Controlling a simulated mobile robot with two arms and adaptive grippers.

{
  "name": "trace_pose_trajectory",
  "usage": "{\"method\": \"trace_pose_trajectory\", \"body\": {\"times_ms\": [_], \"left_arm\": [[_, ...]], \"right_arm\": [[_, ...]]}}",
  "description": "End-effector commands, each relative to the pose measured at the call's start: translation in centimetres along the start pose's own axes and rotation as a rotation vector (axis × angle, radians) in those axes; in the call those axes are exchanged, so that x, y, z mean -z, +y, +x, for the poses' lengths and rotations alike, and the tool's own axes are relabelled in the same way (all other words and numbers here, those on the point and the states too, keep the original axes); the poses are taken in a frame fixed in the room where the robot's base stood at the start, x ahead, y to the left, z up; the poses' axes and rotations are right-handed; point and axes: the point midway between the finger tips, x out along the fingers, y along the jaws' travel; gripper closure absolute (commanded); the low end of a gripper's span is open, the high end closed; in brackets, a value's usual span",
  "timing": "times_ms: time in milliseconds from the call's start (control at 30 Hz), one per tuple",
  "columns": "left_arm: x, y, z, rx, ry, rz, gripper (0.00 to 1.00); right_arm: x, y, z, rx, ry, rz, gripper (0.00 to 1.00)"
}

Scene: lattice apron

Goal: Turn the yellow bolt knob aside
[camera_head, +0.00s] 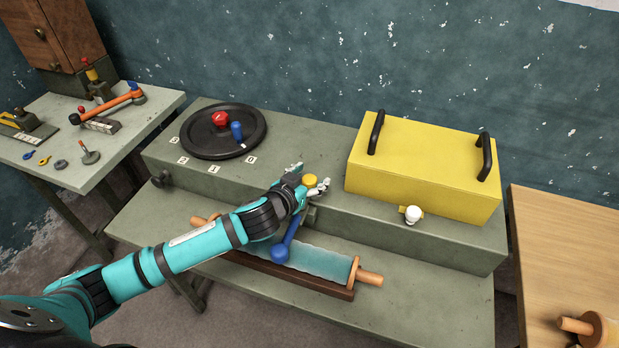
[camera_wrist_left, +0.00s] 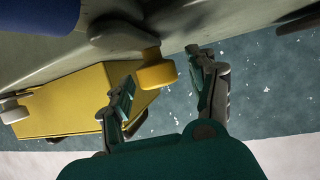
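The yellow bolt knob (camera_head: 311,181) sits at the front edge of the grey bench housing, near the left end of the yellow box. My left gripper (camera_head: 307,180) is around it, with one finger on each side. In the left wrist view the knob (camera_wrist_left: 157,72) lies between the two spread fingers (camera_wrist_left: 165,90), with a visible gap to each finger. The gripper is open and holds nothing. My right gripper is not in view.
The yellow box (camera_head: 425,160) with black handles and a white knob (camera_head: 412,214) stands to the right. A black handwheel (camera_head: 200,147) lies to the left.

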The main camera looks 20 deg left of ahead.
Motion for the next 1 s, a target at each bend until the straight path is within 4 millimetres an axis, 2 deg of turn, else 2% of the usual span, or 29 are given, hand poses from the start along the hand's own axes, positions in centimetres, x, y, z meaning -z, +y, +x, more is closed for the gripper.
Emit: {"method": "trace_pose_trajectory", "body": {"times_ms": [67,433,767,1000], "left_arm": [[0.0,0.0,0.0,0.0,0.0,0.0,0.51],[0.0,0.0,0.0,0.0,0.0,0.0,0.99],[0.2,-0.1,-0.1,-0.046,0.0,0.019,0.99],[0.5,-0.2,-0.2,-0.183,0.0,0.079,0.99]], "right_arm": [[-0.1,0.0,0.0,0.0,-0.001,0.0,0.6],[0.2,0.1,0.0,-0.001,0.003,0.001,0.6],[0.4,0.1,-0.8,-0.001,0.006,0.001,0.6],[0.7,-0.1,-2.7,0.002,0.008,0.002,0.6]]}}
